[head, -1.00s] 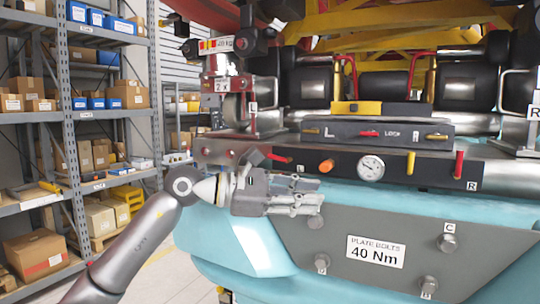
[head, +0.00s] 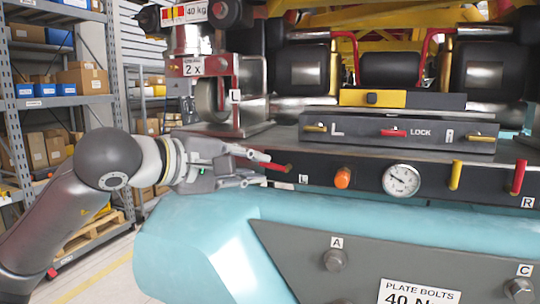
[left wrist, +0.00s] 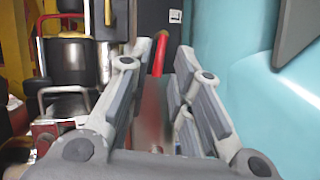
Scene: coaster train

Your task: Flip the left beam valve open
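In the left wrist view the red lever (left wrist: 160,54) shows between the open fingertips (left wrist: 166,62), closer to the left finger. I cannot tell whether a finger touches it. My right gripper is not in view.
Right of the lever are an orange knob (head: 342,178), a gauge (head: 401,180), a yellow lever (head: 455,175) and an upright red lever (head: 519,177) marked R. A lock panel (head: 360,134) sits above. The teal body (head: 215,235) bulges below. Shelves (head: 60,100) stand at left.

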